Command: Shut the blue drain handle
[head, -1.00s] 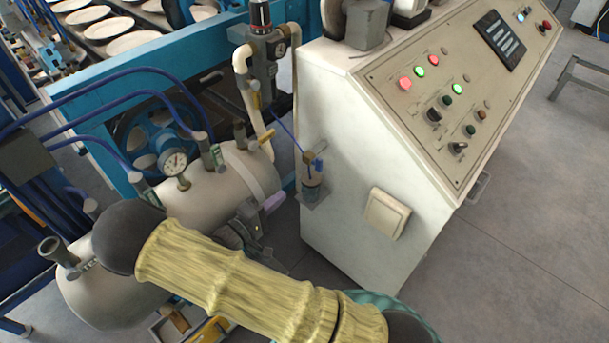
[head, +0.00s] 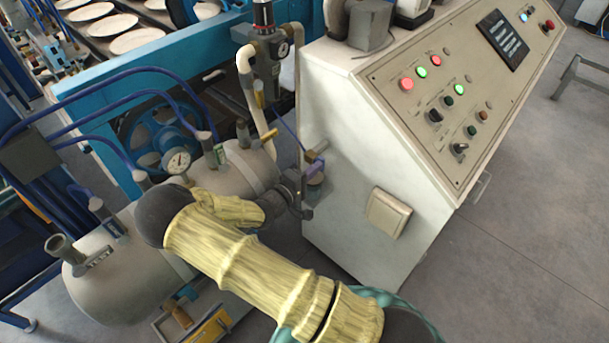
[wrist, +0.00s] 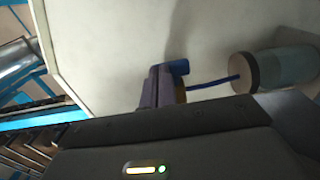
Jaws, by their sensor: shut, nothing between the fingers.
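The blue drain handle (wrist: 179,67) shows in the wrist view as a short blue piece just past my fingertips, beside a brass-coloured valve body. My gripper (wrist: 157,84) is shut with nothing between its purple fingers. Its tips are right beside the handle; I cannot tell whether they touch it. In the head view my gripper (head: 316,169) is at the side of the white console, and it hides most of the handle. A clear cup with a tan cap (wrist: 278,70) is right of the valve in the wrist view, joined by a thin blue tube.
The white control console (head: 345,150) stands close behind the valve. A cream tank (head: 125,285) with a gauge (head: 178,161) lies left, below my arm. A filter regulator (head: 267,55) with pipes is above. Open floor (head: 500,260) lies right of the console.

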